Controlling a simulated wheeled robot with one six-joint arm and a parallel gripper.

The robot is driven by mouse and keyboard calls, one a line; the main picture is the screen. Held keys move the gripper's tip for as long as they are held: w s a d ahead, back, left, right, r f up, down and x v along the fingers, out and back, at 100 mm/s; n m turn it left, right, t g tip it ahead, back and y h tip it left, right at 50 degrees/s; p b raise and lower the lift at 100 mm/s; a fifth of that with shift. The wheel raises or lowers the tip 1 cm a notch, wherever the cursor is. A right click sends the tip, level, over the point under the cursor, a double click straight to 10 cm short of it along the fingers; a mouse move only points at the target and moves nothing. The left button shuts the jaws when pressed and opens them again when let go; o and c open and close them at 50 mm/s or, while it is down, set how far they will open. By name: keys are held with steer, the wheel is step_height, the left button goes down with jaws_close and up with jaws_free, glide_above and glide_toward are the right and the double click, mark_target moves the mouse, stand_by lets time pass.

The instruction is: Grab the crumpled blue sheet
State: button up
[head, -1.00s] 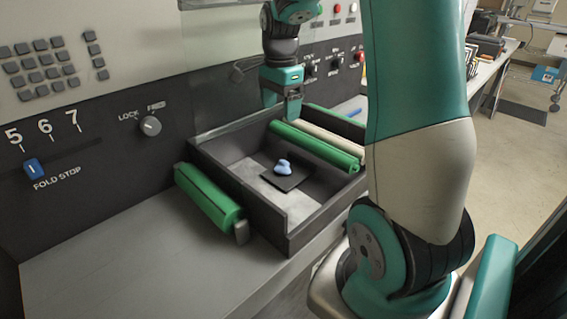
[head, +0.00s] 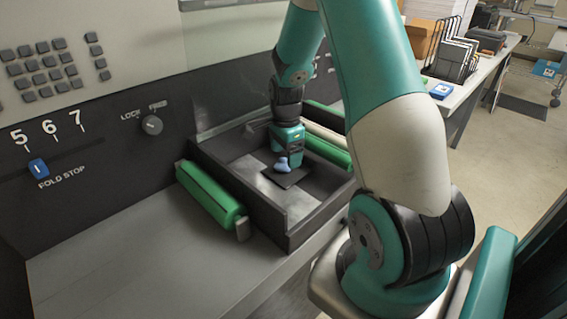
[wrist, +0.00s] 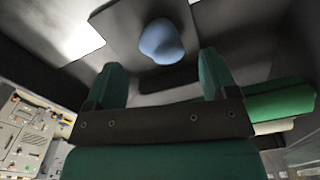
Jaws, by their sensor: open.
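The crumpled blue sheet (head: 282,164) is a small light-blue lump on a dark square pad (head: 287,179) inside the dark tray (head: 264,214). In the wrist view the blue sheet (wrist: 161,41) lies ahead of and between my two fingertips, slightly beyond them. My gripper (head: 290,158) is low in the tray, just behind the sheet in the head view. In the wrist view my gripper (wrist: 161,75) has its teal fingers spread wide, with nothing between them. I cannot tell whether a finger touches the sheet.
A green roller (head: 211,195) lies along the tray's left side, and another green roller (head: 328,150) runs along the right side beside a beige one. The tray's dark walls surround the sheet. The grey counter (head: 130,235) at front left is clear.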

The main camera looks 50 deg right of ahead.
steer(key=shift+f, duration=1.5)
steer(key=c, duration=1)
